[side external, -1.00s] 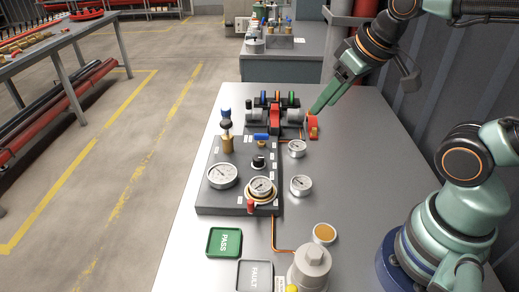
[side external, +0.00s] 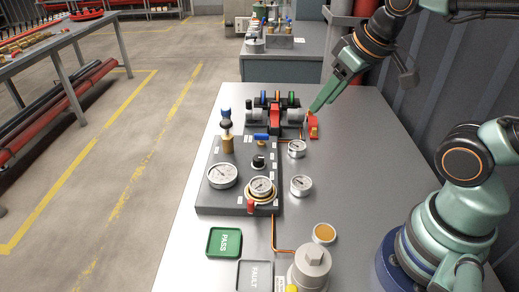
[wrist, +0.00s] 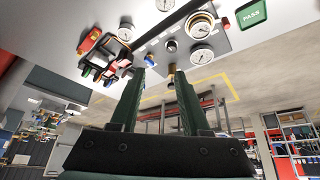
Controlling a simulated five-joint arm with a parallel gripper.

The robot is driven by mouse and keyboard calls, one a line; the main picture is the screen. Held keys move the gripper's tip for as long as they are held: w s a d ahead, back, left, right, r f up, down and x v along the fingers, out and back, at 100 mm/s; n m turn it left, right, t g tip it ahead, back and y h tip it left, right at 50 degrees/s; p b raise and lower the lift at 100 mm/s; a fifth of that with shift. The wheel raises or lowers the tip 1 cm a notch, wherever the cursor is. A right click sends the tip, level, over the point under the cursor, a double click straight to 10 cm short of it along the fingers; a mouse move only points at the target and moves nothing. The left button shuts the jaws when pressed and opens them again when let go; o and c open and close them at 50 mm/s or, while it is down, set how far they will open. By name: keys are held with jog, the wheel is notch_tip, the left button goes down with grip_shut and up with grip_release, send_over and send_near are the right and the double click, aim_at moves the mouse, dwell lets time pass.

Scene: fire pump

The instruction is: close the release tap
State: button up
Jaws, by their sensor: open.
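A dark panel (side external: 208,203) with gauges and valves lies on the bench. Several controls on it could be the release tap; I cannot tell which it is. They are a small blue lever (side external: 261,137) near its back edge, a black knob (side external: 258,162) and a red knob (side external: 251,207) at the front. A brass fitting (side external: 228,143) with a black and blue top stands at the back left. My gripper (side external: 314,108) is up behind and right of the panel, apart from these controls. In the wrist view my gripper (wrist: 158,75) is open, with nothing between its fingers.
A pump unit (side external: 275,117) with red, blue and green parts stands behind the panel, left of my gripper. A red block (side external: 313,129) is close below the fingertips. Small gauges (side external: 301,185), a green PASS tray (side external: 224,242) and a grey FAULT tray (side external: 255,275) lie nearer.

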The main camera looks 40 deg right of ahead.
jog(key=w+d+r+n+g, duration=0.1)
jog(key=w+n+g, duration=0.25)
jog(key=w, duration=0.65)
jog(key=n+g, duration=0.2)
jog(key=n, duration=0.3)
send_over(261, 134)
notch_tip(261, 134, down, 9)
notch_tip(261, 134, down, 12)
grip_shut()
